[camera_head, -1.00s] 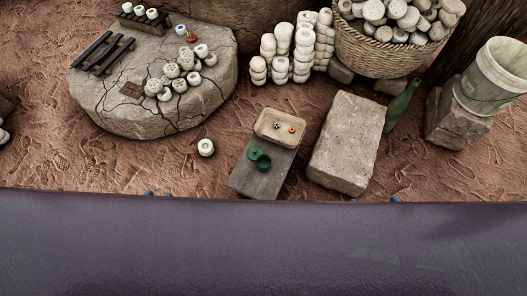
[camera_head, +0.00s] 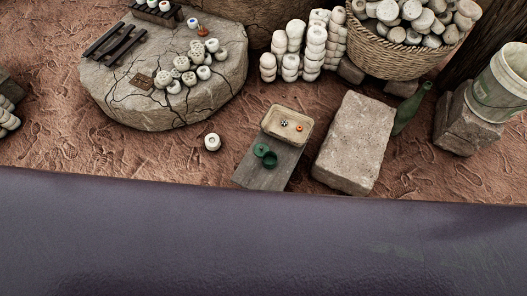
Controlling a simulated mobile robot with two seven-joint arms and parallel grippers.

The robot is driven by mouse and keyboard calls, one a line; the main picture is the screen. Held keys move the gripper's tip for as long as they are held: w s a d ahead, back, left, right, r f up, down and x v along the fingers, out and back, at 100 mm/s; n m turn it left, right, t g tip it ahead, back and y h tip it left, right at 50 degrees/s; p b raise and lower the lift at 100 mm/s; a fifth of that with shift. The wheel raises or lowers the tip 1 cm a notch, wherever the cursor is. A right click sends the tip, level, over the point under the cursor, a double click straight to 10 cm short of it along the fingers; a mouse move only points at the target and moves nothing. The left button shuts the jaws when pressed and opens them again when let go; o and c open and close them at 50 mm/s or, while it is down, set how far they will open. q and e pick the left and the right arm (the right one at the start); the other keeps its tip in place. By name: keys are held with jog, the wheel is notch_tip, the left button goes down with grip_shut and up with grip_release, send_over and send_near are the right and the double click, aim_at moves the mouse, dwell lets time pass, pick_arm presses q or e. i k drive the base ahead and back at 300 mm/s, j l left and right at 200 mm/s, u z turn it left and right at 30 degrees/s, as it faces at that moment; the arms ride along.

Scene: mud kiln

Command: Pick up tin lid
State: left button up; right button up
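Two small round dark green pieces lie close together on a grey wooden board. The left one looks like the flat tin lid (camera_head: 261,150). The right one looks like the open tin (camera_head: 270,160), with a dark inside. They are too small to tell whether they touch. The board (camera_head: 258,177) sits low on the ground, with a shallow tan tray (camera_head: 270,125) at its far end. The tray holds a small black-and-white piece (camera_head: 284,124) and a small orange piece (camera_head: 299,128). Neither of my grippers is in view.
A rough stone block (camera_head: 352,143) stands just right of the board. A white bead (camera_head: 212,142) lies on the ground to its left. A cracked stone slab (camera_head: 170,105) with several beads, a full basket (camera_head: 400,55), a green bottle (camera_head: 410,108) and a bucket (camera_head: 500,85) lie around.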

aim_at(259, 149)
jog(key=j+z, duration=0.3)
jog(key=z, duration=0.15)
jog(key=k+j+z, duration=0.1)
jog(key=j+z, duration=0.3)
jog(key=i+l, duration=0.1)
jog(key=i, duration=0.4)
